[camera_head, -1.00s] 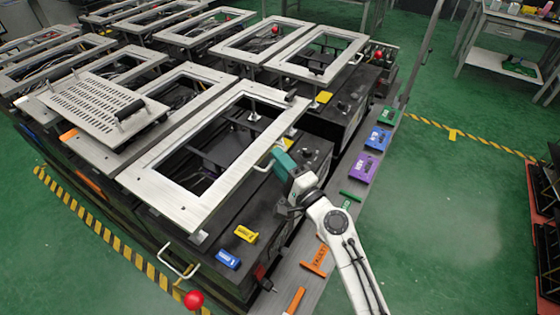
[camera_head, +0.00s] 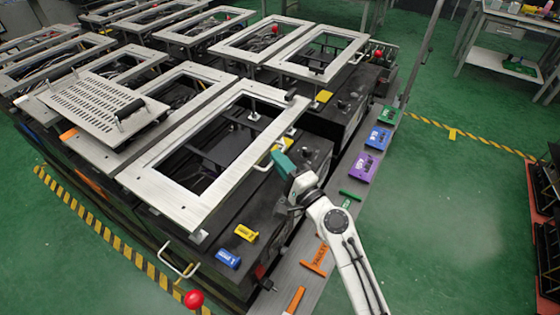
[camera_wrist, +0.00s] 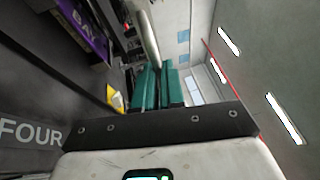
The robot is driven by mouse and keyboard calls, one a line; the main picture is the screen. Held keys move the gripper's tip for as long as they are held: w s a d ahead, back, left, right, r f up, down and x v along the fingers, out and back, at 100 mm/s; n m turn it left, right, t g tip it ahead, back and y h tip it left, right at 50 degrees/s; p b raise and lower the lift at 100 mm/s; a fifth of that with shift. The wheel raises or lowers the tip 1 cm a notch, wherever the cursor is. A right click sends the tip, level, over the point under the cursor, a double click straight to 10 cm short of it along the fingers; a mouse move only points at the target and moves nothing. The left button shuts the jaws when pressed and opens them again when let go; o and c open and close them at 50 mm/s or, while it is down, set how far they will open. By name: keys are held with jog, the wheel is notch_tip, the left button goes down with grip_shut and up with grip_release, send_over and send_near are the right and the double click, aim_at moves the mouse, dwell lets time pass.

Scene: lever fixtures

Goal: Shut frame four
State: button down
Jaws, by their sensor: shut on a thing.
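Frame four is the nearest silver rectangular frame (camera_head: 150,184), raised above its black box. The word FOUR (camera_wrist: 30,132) shows on a dark surface in the wrist view. A pale bar handle (camera_head: 264,164) sits on the frame's right side. My gripper (camera_head: 281,161), with teal fingers, is shut on this handle. In the wrist view the pale bar (camera_wrist: 147,38) rises from between the two teal fingers (camera_wrist: 158,80). The fingers hide part of the handle.
More silver frames (camera_head: 205,27) stand behind and left. A red ball knob (camera_head: 193,299) is at the near corner. Yellow (camera_head: 246,233) and blue (camera_head: 228,258) blocks sit on the box front. A purple block (camera_head: 364,167) lies on the right ledge. Green floor to the right is open.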

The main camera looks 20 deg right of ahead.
dwell(0.8)
notch_tip(320, 180, up, 2)
jog(key=p, duration=0.4)
jog(key=shift+r+g+p, duration=0.1)
jog(key=shift+g+p, duration=0.2)
jog(key=shift+p, duration=0.1)
jog(key=c, duration=1.2)
grip_release()
jog(key=shift+c, duration=0.2)
jog(key=b+v, duration=0.3)
jog(key=v, duration=0.7)
jog(key=shift+s, duration=0.35)
